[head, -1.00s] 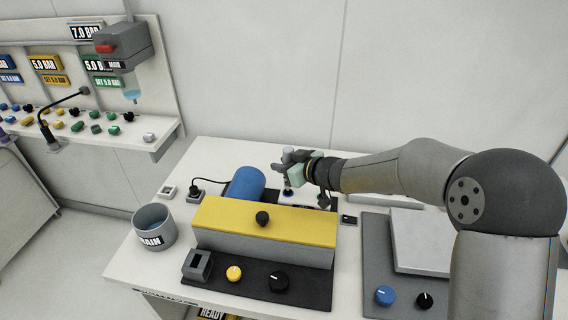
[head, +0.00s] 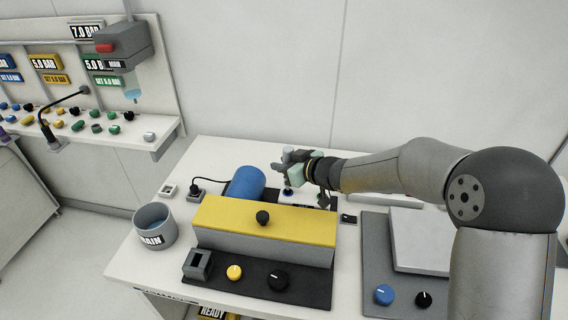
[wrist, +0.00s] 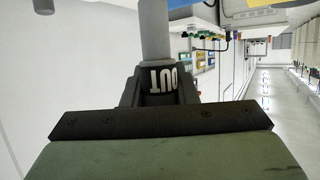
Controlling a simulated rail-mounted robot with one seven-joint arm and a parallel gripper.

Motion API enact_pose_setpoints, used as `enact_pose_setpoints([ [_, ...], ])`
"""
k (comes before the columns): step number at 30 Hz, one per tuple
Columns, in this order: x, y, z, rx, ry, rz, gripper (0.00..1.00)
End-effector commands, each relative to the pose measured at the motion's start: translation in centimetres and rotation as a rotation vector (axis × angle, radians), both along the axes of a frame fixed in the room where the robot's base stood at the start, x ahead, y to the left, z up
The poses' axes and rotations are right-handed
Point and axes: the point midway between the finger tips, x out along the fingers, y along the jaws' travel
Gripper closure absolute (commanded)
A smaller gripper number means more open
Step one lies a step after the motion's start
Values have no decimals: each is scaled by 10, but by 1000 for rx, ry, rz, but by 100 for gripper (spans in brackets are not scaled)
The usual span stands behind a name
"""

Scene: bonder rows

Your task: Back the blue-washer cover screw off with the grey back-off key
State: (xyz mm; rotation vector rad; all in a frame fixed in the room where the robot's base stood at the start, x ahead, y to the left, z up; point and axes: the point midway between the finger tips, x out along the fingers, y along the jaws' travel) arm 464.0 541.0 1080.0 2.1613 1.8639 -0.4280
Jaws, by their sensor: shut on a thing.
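My gripper (head: 292,170) is shut on the grey back-off key (head: 288,156) behind the yellow-topped machine. In the wrist view the key (wrist: 156,32) shows a grey round shaft and a dark block lettered OUT, just beyond my gripper (wrist: 160,118).
A blue cylinder (head: 245,184) lies just left of my gripper. The yellow-topped housing (head: 225,215) is in front, with a black knob on top. A grey drain pot (head: 154,222) stands at the left. A second unit (head: 423,240) is at the right.

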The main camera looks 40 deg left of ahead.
Motion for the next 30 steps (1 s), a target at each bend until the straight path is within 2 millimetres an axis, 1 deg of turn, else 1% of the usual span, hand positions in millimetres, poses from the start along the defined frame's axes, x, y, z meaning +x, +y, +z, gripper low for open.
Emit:
enact_pose_setpoints([
  [17, 0, 0, -6, 1, 0, 0, 100],
  [30, 0, 0, -6, -1, 1, 0, 100],
])
